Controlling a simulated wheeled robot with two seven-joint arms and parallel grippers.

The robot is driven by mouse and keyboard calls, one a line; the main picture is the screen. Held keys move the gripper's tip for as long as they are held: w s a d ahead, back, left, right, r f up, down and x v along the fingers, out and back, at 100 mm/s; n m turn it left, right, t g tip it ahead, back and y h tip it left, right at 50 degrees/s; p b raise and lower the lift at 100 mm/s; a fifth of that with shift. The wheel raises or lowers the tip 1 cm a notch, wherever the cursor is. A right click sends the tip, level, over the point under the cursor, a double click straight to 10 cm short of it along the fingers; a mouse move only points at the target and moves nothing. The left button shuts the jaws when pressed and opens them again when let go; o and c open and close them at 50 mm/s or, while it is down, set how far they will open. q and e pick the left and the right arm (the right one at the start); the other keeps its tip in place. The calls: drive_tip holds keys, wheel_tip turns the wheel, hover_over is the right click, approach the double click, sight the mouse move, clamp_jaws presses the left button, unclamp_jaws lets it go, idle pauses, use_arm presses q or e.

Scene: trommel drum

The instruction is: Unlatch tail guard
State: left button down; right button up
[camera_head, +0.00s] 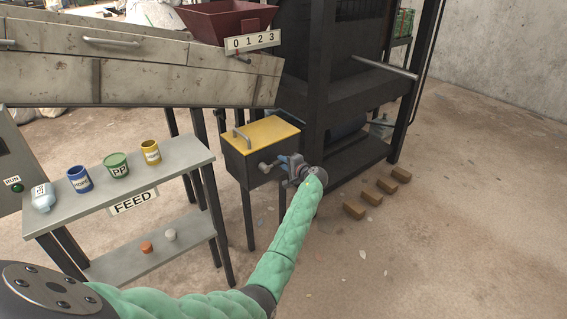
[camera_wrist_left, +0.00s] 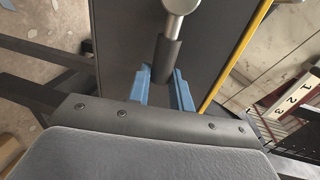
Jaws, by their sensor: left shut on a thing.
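The tail guard (camera_head: 262,134) is a dark box with a yellow lid and a grey bar handle on top, standing on legs beside the machine. Its lid is down. A metal latch (camera_head: 265,167) sticks out of its front face. My left gripper (camera_head: 285,165) is at this front face, shut on the latch's dark handle. In the left wrist view the blue fingers (camera_wrist_left: 162,88) stand on either side of the dark handle (camera_wrist_left: 168,58), which joins a silver rod end. The fingertips are partly hidden in the head view. My right gripper is not in view.
A grey FEED table (camera_head: 120,182) with a bottle and several labelled cups stands left of the guard. The dark machine frame (camera_head: 340,80) rises behind it. Several brown blocks (camera_head: 371,195) lie on the floor at right. The floor in front is mostly clear.

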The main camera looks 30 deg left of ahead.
use_arm(q)
drive_tip(key=shift+f, duration=0.1)
drive_tip(key=c, duration=1.3)
unclamp_jaws()
drive_tip(key=shift+o, duration=0.2)
drive_tip(key=shift+d, duration=0.15)
drive_tip(key=v, duration=0.7)
drive_tip(key=shift+d, duration=0.25)
drive_tip(key=shift+s, duration=0.15)
